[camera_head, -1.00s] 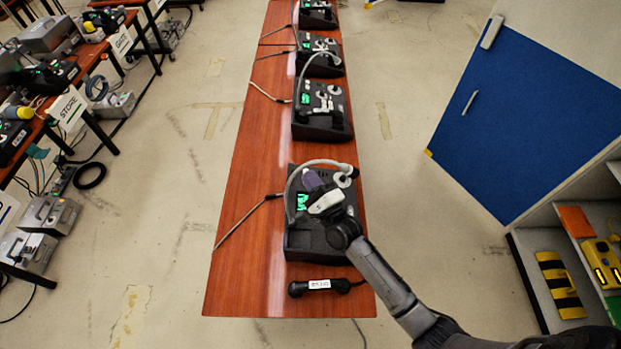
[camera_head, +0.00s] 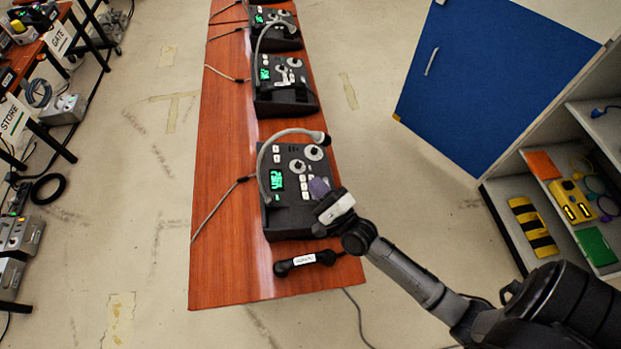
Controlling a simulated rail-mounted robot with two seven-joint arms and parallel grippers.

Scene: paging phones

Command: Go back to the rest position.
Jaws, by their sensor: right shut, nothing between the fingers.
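My right gripper (camera_head: 322,190) comes in from the lower right. It is shut and empty, at the right edge of the nearest paging phone (camera_head: 290,216), covering part of that edge. I cannot tell whether it touches the phone. The phone is a black console with a green lit display, knobs, white buttons and a grey gooseneck. A black handset (camera_head: 305,262) with a white label lies on the table in front of it. My left gripper is out of view.
More phones (camera_head: 284,84) stand in a row along the narrow wooden table (camera_head: 225,280). A blue cabinet door (camera_head: 490,75) stands open at the right, beside shelves with a yellow device (camera_head: 571,200). Benches with equipment line the left. Bare floor (camera_head: 140,200) lies between.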

